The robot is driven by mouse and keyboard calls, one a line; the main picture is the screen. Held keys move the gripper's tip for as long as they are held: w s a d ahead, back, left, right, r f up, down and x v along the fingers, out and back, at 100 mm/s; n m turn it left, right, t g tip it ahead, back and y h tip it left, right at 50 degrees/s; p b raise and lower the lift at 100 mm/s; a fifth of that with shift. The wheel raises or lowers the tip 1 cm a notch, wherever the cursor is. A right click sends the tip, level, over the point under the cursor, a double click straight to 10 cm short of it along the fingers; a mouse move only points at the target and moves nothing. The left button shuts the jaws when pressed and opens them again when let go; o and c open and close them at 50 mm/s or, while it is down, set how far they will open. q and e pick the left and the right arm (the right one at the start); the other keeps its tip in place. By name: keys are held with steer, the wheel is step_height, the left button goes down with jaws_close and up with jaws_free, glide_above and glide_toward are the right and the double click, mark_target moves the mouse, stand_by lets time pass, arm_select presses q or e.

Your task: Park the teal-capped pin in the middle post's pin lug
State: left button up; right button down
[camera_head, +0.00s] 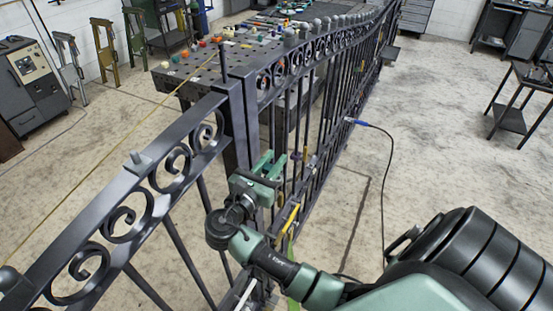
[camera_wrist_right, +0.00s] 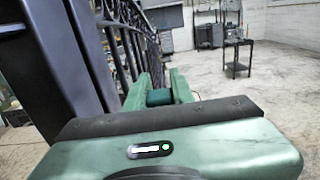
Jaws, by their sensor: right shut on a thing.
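My right gripper (camera_head: 270,165) is beside the gate's dark middle post (camera_head: 237,115), on its right side in the head view. In the right wrist view, its green fingers (camera_wrist_right: 160,90) are shut on a teal cap (camera_wrist_right: 160,98), the top of the teal-capped pin. The pin's shaft is hidden by the gripper. The post also stands close on the left in the right wrist view (camera_wrist_right: 85,60). I cannot make out the pin lug. My left gripper is not in view.
A scrolled gate panel (camera_head: 130,190) runs left of the post and a longer railing (camera_head: 330,75) runs back right. A dark worktable (camera_head: 185,82) with coloured parts stands behind. A blue-handled tool (camera_head: 355,122) trails a cable at the railing. The right floor is largely open.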

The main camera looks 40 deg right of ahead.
steer(key=shift+w, duration=0.15)
steer(key=shift+w+a+f, duration=0.15)
steer(key=shift+w+a, duration=0.1)
steer(key=shift+w, duration=0.35)
steer(key=shift+w+a+f, duration=0.2)
steer(key=shift+w+a, duration=0.1)
steer(key=shift+w, duration=0.3)
steer(key=shift+w+a+f, duration=0.15)
steer(key=shift+w+a, duration=0.1)
steer(key=shift+w, duration=0.35)
steer(key=shift+f+b, duration=0.5)
steer(key=shift+f, duration=0.35)
steer(key=shift+f+b, duration=0.35)
steer(key=shift+b, duration=0.2)
steer(key=shift+s+p, duration=0.1)
steer(key=shift+p, duration=0.3)
steer(key=shift+f+b, duration=0.6)
steer(key=shift+f, duration=0.9)
steer(key=c, duration=1.1)
jaws_free()
steer(key=shift+a, duration=0.1)
steer(key=shift+c, duration=0.2)
steer(key=shift+s+r, duration=0.1)
steer(key=shift+s, duration=0.1)
